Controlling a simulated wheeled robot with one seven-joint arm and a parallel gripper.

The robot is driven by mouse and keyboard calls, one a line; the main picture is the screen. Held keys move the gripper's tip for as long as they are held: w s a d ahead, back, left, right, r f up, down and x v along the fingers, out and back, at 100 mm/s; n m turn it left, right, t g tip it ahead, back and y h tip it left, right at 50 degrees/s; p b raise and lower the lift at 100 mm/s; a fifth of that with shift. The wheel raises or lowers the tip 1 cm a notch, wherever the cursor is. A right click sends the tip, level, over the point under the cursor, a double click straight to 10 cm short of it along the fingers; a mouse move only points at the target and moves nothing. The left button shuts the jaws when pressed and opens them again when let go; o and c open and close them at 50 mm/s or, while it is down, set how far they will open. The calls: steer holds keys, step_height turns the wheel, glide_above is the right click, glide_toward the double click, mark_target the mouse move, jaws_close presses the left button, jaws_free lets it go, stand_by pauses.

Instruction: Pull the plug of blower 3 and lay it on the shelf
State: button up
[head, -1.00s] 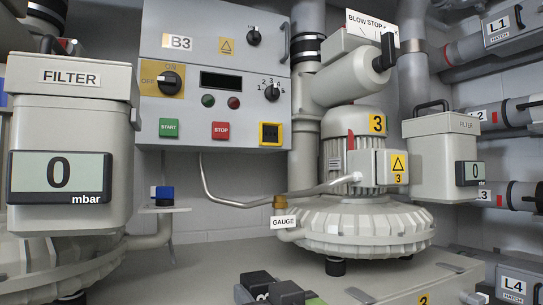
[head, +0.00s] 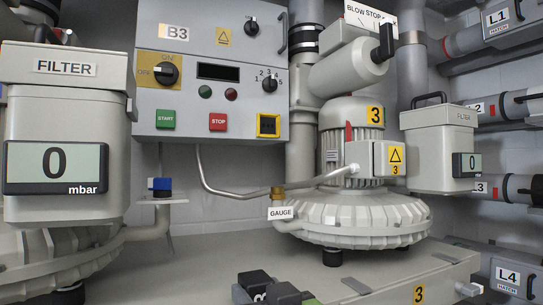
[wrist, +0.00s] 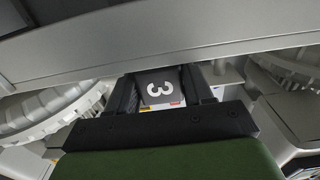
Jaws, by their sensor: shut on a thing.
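Blower 3 (head: 351,205) stands on the bench, with a yellow 3 on its motor. My gripper (head: 270,292) is at the bottom edge of the head view, low in front of the blower. In the wrist view my gripper (wrist: 160,92) is shut on a dark grey plug (wrist: 160,88) marked with a white 3, held between the two black fingers. The yellow-framed socket (head: 268,125) on the B3 panel shows no plug.
The B3 control panel (head: 212,70) hangs behind. A filter box (head: 66,130) fills the left side, and a smaller filter box (head: 438,150) stands right of the blower. A bent metal pipe (head: 235,189) runs below the panel. Hatch pipes (head: 500,105) line the right wall.

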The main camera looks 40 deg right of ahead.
steer(key=shift+f, duration=0.15)
steer(key=o, duration=1.4)
steer(key=p+v, duration=0.2)
steer(key=v, duration=2.1)
steer(key=shift+s+a, duration=0.15)
steer(key=shift+s, duration=0.2)
